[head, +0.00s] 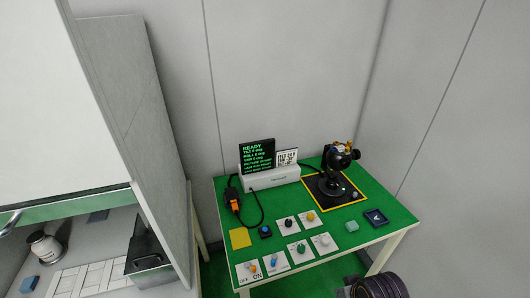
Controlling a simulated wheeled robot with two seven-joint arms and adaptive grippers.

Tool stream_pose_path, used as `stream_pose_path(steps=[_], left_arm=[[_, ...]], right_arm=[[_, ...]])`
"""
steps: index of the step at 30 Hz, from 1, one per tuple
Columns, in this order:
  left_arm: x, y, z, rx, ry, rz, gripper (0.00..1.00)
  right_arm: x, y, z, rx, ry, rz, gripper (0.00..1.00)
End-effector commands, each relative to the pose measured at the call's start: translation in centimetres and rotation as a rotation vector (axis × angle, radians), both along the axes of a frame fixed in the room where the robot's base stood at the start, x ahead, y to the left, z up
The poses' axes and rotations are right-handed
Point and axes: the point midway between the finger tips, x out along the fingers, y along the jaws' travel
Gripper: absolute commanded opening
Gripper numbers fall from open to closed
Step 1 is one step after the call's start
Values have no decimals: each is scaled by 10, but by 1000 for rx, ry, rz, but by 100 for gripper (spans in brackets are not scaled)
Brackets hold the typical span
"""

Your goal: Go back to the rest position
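Neither of my grippers shows in the head view, so their pose and what they hold cannot be seen. The rest position has no marker that I can make out. A green-topped table (384,197) stands ahead in the corner. On it, a dark gimbal camera (336,170) stands upright on a black pad with a yellow border (309,185). A white control box (272,178) with a black screen (257,155) stands to its left; the screen's top line reads READY.
Several white knob cards (249,271), a yellow square (240,238) and an orange-and-black device (234,200) lie on the table. A grey panel (133,110) separates it from a left bench with a jar (44,246) and a dark box (146,249). Walls close off the back.

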Motion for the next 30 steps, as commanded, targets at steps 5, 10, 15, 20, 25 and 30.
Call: stream_pose_path(steps=[5, 10, 15, 20, 25, 30], left_arm=[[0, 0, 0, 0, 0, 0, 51], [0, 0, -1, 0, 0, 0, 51], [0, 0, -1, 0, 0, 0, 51], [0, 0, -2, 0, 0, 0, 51], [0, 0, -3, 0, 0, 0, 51], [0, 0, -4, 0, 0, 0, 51]], right_arm=[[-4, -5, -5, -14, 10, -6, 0], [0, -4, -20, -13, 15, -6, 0], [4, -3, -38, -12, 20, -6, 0], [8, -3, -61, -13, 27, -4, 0], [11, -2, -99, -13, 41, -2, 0], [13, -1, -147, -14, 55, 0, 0]])
